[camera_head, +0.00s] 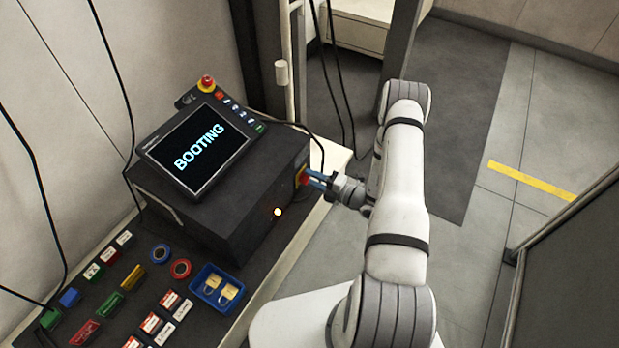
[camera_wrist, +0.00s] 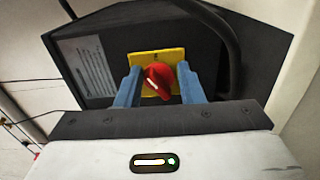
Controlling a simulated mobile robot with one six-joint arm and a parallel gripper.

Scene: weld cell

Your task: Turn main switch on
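The main switch is a red rotary knob (camera_wrist: 158,80) on a yellow plate (camera_wrist: 172,56), on the side of a dark control box (camera_head: 232,200). The white line on the knob is tilted, running from upper left to lower right. In the head view the switch (camera_head: 302,176) is partly hidden by my gripper (camera_head: 317,180). In the wrist view the blue fingers of my gripper (camera_wrist: 158,84) stand on either side of the knob, with narrow gaps to it. The screen (camera_head: 197,150) on the box reads "BOOTING", and a small lamp (camera_head: 278,212) on the box glows.
A red emergency button (camera_head: 207,84) tops the panel. A blue tray (camera_head: 240,307) with padlocks, tape rolls (camera_head: 181,268) and several coloured tags lie on the bench in front. Black cables hang at left and behind the box. Open floor (camera_head: 470,235) lies right of my arm.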

